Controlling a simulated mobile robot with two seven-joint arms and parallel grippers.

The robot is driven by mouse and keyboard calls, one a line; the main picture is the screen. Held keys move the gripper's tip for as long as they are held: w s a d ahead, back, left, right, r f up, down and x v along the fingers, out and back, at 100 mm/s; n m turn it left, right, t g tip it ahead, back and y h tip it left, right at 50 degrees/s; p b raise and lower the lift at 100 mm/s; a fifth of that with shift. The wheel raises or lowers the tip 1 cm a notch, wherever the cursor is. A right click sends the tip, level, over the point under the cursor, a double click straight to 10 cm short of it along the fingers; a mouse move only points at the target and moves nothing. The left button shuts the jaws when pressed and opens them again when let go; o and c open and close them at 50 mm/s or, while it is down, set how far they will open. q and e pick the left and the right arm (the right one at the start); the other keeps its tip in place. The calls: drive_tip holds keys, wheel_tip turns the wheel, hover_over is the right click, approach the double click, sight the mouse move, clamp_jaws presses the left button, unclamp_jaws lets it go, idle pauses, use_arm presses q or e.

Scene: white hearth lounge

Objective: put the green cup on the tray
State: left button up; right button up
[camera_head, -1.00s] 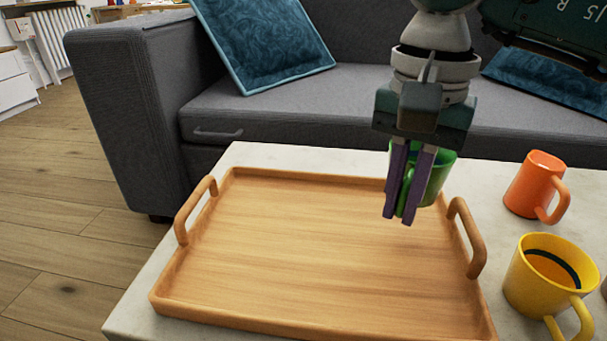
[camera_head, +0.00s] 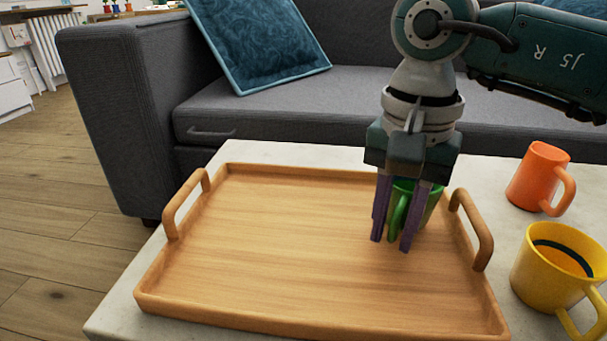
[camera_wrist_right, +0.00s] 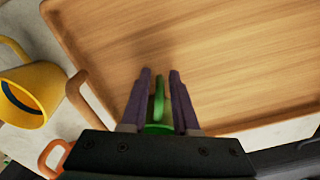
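The green cup (camera_head: 429,206) is at the right part of the wooden tray (camera_head: 290,240), inside its rim near the right handle. It looks upright and seems to rest on the tray floor, though its base is partly hidden by the fingers. My right gripper (camera_head: 393,244) points down with its purple fingers on either side of the cup's handle. In the right wrist view the green handle (camera_wrist_right: 158,98) stands between the fingers (camera_wrist_right: 160,73), with small gaps showing beside it, so the gripper is open. My left gripper is not in view.
The tray's left and middle are bare. A grey sofa (camera_head: 300,112) with a blue cushion (camera_head: 262,45) stands behind the table.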

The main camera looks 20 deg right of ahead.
drive_tip(key=shift+o, duration=0.8)
